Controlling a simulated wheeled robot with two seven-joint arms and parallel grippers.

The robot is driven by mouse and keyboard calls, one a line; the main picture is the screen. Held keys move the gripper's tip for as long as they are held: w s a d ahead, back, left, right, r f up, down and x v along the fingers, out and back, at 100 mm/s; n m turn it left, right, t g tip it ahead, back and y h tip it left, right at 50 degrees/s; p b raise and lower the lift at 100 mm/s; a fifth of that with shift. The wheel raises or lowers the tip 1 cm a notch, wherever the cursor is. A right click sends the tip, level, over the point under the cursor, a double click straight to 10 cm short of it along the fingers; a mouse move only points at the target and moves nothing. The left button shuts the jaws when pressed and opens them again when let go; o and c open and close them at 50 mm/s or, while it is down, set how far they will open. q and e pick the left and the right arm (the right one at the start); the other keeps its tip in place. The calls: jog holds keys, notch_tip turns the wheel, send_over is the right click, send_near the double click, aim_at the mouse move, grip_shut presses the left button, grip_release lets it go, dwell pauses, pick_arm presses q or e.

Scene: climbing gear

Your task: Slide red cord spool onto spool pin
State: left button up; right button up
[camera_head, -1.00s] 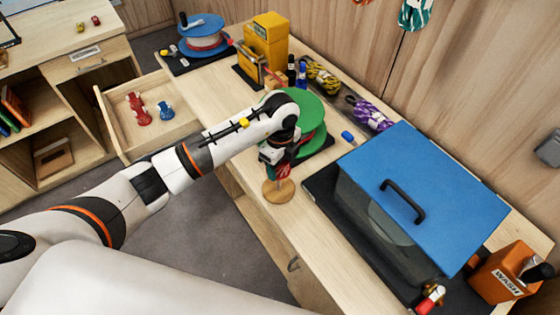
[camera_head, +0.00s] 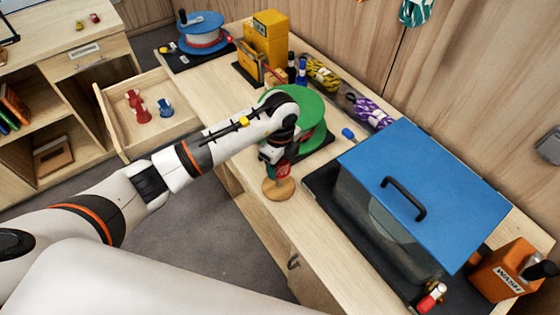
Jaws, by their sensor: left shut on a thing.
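My left gripper (camera_head: 274,156) points down at the front edge of the bench, in front of the green reel. It is shut on a small red spool (camera_head: 283,172), mostly hidden by the fingers. The spool is right over a round wooden base (camera_head: 279,190), which seems to belong to the spool pin. The pin itself is hidden behind the spool and gripper, so I cannot tell whether the spool is around it. My right gripper is not in view.
An open drawer (camera_head: 108,120) at left holds a red spool (camera_head: 140,107) and a blue spool (camera_head: 165,107). The green reel (camera_head: 310,110) stands just behind my gripper. A large bin with a blue lid (camera_head: 430,180) stands to the right. Bare bench lies at left of the gripper.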

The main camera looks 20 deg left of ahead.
pick_arm(q)
jog(key=shift+f+b, duration=0.45)
jog(key=shift+f, duration=0.3)
jog(key=shift+f, duration=0.25)
jog(key=shift+f+b, duration=0.6)
jog(key=shift+f, duration=0.25)
jog(key=shift+f+b, duration=0.9)
jog(key=shift+f, duration=0.1)
jog(key=shift+f, duration=0.1)
jog(key=o, duration=1.1)
